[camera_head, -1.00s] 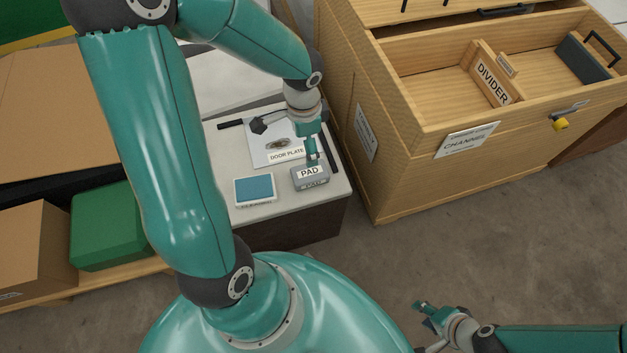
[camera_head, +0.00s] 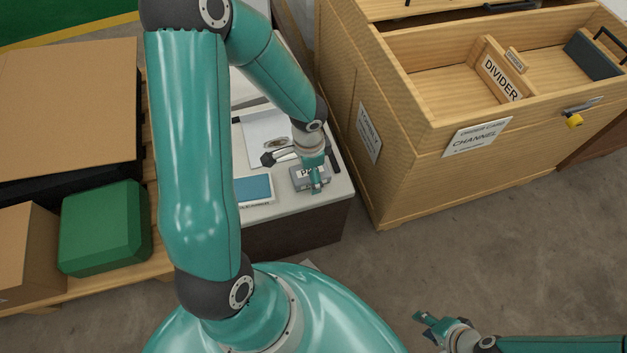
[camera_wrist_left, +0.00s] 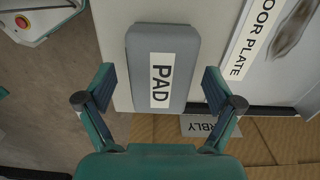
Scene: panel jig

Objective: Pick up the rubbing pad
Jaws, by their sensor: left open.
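The rubbing pad (camera_head: 299,182) is a grey block with a white PAD label. It lies near the front right corner of the small light-topped table (camera_head: 334,190). In the left wrist view the pad (camera_wrist_left: 143,50) lies ahead of the open jaws, and its lower part reaches between them. My left gripper (camera_head: 316,187) is over the pad and partly covers its label in the head view. In the left wrist view the left gripper (camera_wrist_left: 160,88) is open, one finger on each side with gaps to the pad. My right gripper (camera_head: 424,326) is open and empty over the floor.
A blue-topped pad (camera_head: 254,189) lies left of the rubbing pad. The door plate sheet (camera_head: 262,130) lies behind. A wooden chest (camera_head: 400,190) with a divider (camera_head: 497,75) stands close on the right. A green case (camera_head: 105,228) and cardboard boxes (camera_head: 65,95) are left.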

